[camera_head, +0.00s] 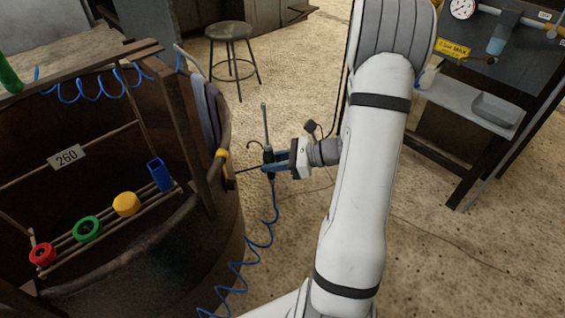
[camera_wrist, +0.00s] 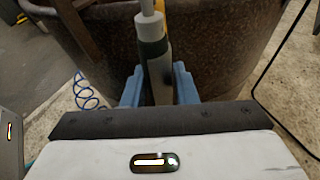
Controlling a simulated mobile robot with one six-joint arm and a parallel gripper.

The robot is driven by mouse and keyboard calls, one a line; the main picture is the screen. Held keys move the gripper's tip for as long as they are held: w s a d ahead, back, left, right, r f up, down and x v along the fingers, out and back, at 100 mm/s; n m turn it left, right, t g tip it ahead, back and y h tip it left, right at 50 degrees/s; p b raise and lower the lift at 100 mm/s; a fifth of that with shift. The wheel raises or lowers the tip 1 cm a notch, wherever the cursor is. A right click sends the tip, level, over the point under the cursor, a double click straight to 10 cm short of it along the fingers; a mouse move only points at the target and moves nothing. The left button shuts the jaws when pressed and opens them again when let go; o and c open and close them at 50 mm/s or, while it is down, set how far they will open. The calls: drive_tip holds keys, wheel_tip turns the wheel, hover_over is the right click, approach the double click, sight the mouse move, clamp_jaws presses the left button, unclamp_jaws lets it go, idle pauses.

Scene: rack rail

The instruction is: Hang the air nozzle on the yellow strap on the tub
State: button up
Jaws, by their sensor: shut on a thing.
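The air nozzle (camera_head: 265,127) is upright, a thin grey tube with a dark green body and a thin hook on its left. My gripper (camera_head: 270,167) is shut on its body, which also shows between the blue fingers in the wrist view (camera_wrist: 153,48). A coiled blue hose (camera_head: 262,237) hangs below the nozzle. The yellow strap (camera_head: 222,154) is on the right rim of the rusty tub (camera_head: 222,235), just left of the nozzle. In the wrist view the strap is largely hidden behind the nozzle. I cannot tell whether the hook touches the strap.
A rack inside the tub holds a red ring (camera_head: 42,254), a green ring (camera_head: 87,229), a yellow piece (camera_head: 126,204) and a blue piece (camera_head: 160,174). A stool (camera_head: 229,32) stands behind. A workbench (camera_head: 470,100) is at right. Floor between is mostly clear.

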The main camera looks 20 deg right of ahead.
drive_tip(key=shift+w+a+b, duration=0.2)
drive_tip(key=shift+w+a, duration=0.35)
drive_tip(key=shift+a, duration=0.35)
drive_tip(key=shift+w+a+b, duration=0.2)
drive_tip(key=shift+w+a, duration=0.35)
drive_tip(key=shift+a, duration=0.35)
drive_tip(key=shift+w+a+r, duration=0.1)
drive_tip(key=shift+a, duration=0.4)
drive_tip(key=shift+w+a, duration=0.55)
drive_tip(key=shift+a, duration=0.35)
drive_tip(key=shift+w+a, duration=0.55)
drive_tip(key=shift+a, duration=0.3)
drive_tip(key=shift+f, duration=0.2)
